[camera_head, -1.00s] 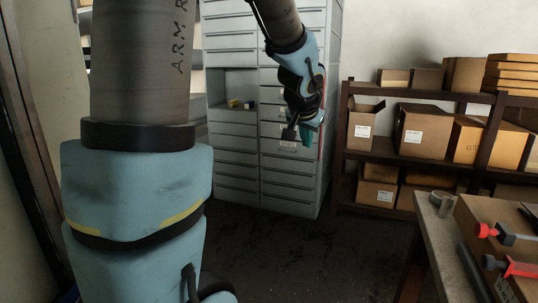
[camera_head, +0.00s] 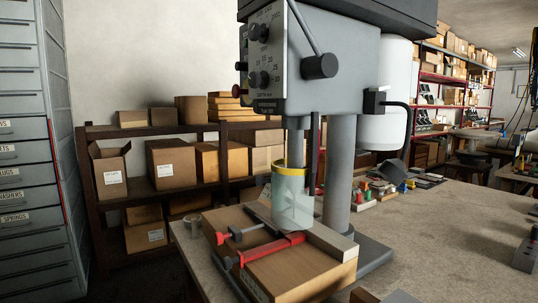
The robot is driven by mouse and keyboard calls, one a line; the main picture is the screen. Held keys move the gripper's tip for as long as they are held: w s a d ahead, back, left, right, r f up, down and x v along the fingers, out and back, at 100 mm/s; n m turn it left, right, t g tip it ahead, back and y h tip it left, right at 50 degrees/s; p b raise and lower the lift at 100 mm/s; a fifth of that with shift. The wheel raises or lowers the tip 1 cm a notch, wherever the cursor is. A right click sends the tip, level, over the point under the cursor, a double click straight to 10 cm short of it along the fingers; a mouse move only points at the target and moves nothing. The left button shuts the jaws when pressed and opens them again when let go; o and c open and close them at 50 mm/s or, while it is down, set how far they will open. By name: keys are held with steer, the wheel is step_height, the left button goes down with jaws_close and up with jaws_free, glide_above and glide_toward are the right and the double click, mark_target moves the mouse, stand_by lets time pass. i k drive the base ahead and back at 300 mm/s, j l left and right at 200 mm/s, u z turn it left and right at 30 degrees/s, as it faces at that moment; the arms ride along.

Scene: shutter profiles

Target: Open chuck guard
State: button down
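The chuck guard (camera_head: 293,197) is a clear cylinder with a yellow rim at its top. It hangs below the head of the drill press (camera_head: 350,75), around the chuck area, and looks lowered and closed. A dark vertical bracket (camera_head: 314,150) stands beside it. Its lower end is just above a wooden board and a pale block on the press table. My gripper and arm are not in view now.
A red clamp (camera_head: 270,249) and a smaller clamp lie on the wooden board (camera_head: 300,272) in front of the guard. The workbench (camera_head: 440,225) extends right, mostly clear. Grey drawer cabinets (camera_head: 35,130) stand left. Shelves with cardboard boxes (camera_head: 172,163) stand behind.

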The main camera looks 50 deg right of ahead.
mark_target(310, 177)
steer(key=z, duration=1.9)
steer(key=i+j+u, duration=0.15)
steer(key=u, duration=0.3)
steer(key=i+j+u, duration=0.15)
steer(key=u, duration=0.3)
steer(key=i+j+u, duration=0.1)
steer(key=u, duration=0.35)
steer(key=i, duration=0.05)
